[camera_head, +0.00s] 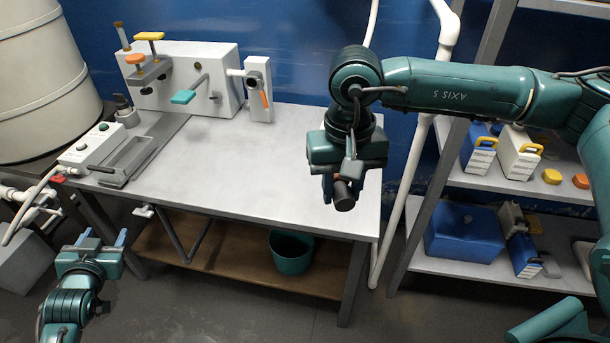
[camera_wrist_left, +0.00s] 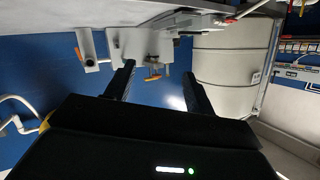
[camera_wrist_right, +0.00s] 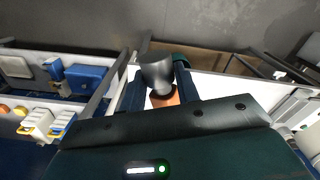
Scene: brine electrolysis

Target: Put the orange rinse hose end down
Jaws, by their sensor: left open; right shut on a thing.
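My right gripper (camera_head: 338,186) is shut on the hose end above the right part of the workbench (camera_head: 310,140). The hose end (camera_head: 344,197) shows in the head view as a dark nozzle below the fingers. In the right wrist view the hose end (camera_wrist_right: 157,72) is a dark grey cylinder with an orange part (camera_wrist_right: 165,98) between the fingers. From these views I cannot tell whether it touches the bench; no hose is clearly visible behind it. My left gripper (camera_head: 101,241) is open and empty, low in front of the bench's left end.
A white clamp unit (camera_head: 205,85) stands at the back left of the bench, beside a white post (camera_head: 257,75) with an orange handle. A control box (camera_head: 92,145) and a grey tray (camera_head: 128,158) are at left. The bench's middle is clear. A shelf (camera_head: 480,180) stands right.

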